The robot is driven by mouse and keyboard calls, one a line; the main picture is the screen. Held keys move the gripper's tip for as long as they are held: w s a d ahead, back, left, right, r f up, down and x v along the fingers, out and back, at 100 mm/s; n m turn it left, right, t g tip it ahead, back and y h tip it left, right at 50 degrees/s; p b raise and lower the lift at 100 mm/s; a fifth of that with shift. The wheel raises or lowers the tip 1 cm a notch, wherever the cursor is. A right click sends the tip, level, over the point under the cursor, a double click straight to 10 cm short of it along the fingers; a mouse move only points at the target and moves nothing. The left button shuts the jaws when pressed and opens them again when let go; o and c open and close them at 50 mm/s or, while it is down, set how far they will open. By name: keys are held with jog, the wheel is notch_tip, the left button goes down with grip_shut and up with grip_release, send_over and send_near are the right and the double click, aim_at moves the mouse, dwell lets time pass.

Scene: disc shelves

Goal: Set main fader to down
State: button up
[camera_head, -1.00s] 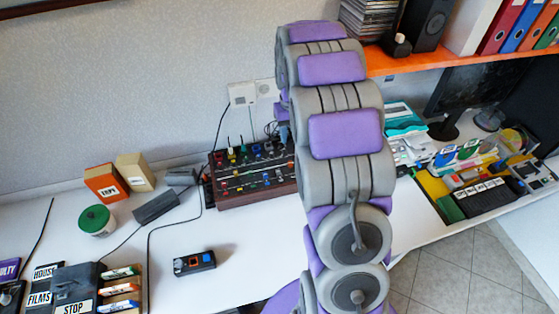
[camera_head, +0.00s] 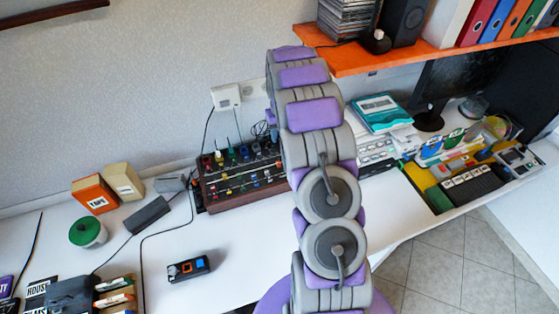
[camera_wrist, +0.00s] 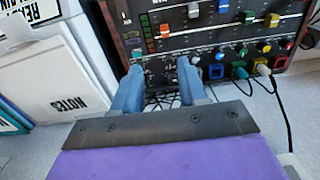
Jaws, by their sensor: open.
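The mixer (camera_head: 240,176), a dark panel with wooden sides and coloured knobs and faders, stands on the desk against the wall. My gripper (camera_wrist: 159,72) has two blue fingers, apart and empty, in front of the panel's near lower-left part. Contact with the panel is unclear. In the head view my arm hides the gripper and the mixer's right end.
White folders marked NOTES (camera_wrist: 60,85) stand close left of my gripper in the wrist view. Cables hang from the mixer. An orange shelf (camera_head: 400,55) is above right. A small black device (camera_head: 189,268) lies on the desk, with clear white surface around it.

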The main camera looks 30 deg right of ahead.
jog(key=b, duration=0.2)
send_over(279, 163)
jog(key=a, duration=0.1)
notch_tip(279, 163, down, 8)
jog(key=shift+w+f, duration=0.1)
jog(key=f, duration=0.2)
jog(key=d+f, duration=0.1)
jog(key=f, duration=0.3)
jog(key=shift+d, duration=0.4)
jog(key=shift+a+r, duration=0.15)
jog(key=shift+a, duration=0.6)
jog(key=shift+c, duration=0.8)
jog(key=c, duration=0.3)
jog(key=shift+d, duration=0.45)
grip_shut()
jog(key=shift+a, duration=0.1)
